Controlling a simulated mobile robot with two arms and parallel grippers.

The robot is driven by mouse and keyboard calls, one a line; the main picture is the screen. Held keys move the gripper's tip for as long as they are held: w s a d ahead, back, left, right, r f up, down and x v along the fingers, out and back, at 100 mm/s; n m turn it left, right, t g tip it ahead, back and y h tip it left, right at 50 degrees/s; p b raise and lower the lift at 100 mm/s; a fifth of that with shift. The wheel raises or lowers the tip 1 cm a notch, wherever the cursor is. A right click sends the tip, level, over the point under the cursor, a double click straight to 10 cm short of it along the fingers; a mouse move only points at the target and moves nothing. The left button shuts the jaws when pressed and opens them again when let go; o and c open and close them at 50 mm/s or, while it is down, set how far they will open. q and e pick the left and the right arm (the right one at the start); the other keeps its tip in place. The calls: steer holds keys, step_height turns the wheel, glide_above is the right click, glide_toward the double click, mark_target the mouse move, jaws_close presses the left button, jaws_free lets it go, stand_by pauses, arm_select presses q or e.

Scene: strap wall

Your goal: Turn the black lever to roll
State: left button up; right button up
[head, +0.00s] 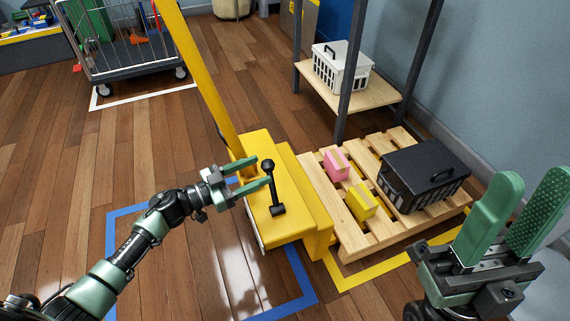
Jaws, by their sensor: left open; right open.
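The black lever (273,188) with a round knob stands nearly upright on top of the yellow machine housing (293,215). My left gripper (268,172) is open, with its green fingers reaching over the housing toward the lever's knob. The fingertips are at the knob; whether they touch it I cannot tell. My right gripper (512,210) is open and empty at the lower right, its fingers pointing up, far from the lever.
A yellow post (200,75) rises beside the housing. A wooden pallet (350,238) holds a black crate (425,165), a pink box (337,165) and a yellow box (360,202). Behind stands a shelf with a white basket (341,70). A wire cart (125,45) is at upper left. Floor on the left is clear.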

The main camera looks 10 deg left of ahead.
arm_select(q)
steer(key=b+x, duration=0.2)
steer(key=x, duration=0.5)
steer(key=shift+w+d, duration=0.1)
jaws_close()
stand_by(1.3)
